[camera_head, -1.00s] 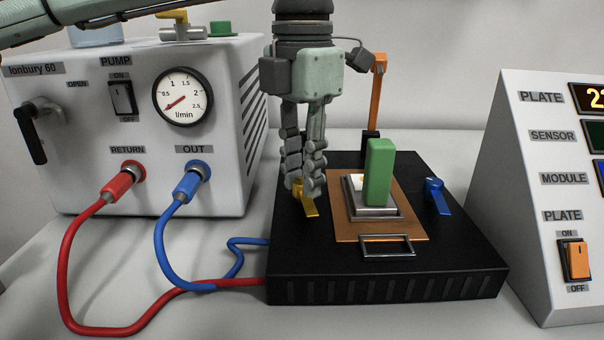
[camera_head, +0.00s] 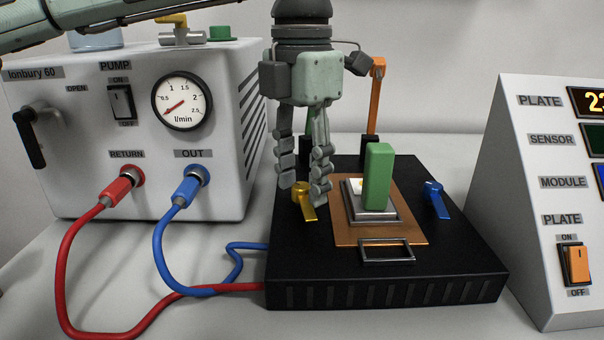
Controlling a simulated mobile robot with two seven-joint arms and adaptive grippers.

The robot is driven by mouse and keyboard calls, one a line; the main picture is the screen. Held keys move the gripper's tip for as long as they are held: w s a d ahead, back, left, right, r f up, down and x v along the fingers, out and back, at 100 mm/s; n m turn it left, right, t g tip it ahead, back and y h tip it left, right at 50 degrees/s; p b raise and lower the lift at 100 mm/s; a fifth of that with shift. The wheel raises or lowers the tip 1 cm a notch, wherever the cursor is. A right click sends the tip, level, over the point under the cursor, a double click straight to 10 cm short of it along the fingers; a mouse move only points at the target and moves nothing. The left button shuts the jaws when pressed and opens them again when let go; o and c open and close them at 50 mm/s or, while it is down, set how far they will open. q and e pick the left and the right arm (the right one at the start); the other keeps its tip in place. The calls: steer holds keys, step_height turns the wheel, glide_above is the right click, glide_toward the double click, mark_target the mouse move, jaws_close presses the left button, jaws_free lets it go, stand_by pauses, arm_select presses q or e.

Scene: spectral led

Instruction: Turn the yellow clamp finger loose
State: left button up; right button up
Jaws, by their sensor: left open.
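The yellow clamp finger (camera_head: 307,212) sits on the left part of the black base (camera_head: 400,293), beside the copper plate (camera_head: 345,232). Its arm points toward the front, a little to the right. My left gripper (camera_head: 303,194) hangs upright over it with fingers apart, one on each side of the clamp's top or just behind it. I cannot tell whether a finger touches it. My right gripper is not in view.
A green block (camera_head: 378,176) stands on the module at the plate's middle. A blue clamp finger (camera_head: 436,198) is to its right, and an orange post (camera_head: 376,100) stands behind. The pump (camera_head: 75,185) with red and blue hoses is left; a control panel (camera_head: 535,220) is right.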

mark_target(302, 185)
arm_select(q)
step_height(302, 185, up, 12)
stand_by(0.4)
stand_by(2.0)
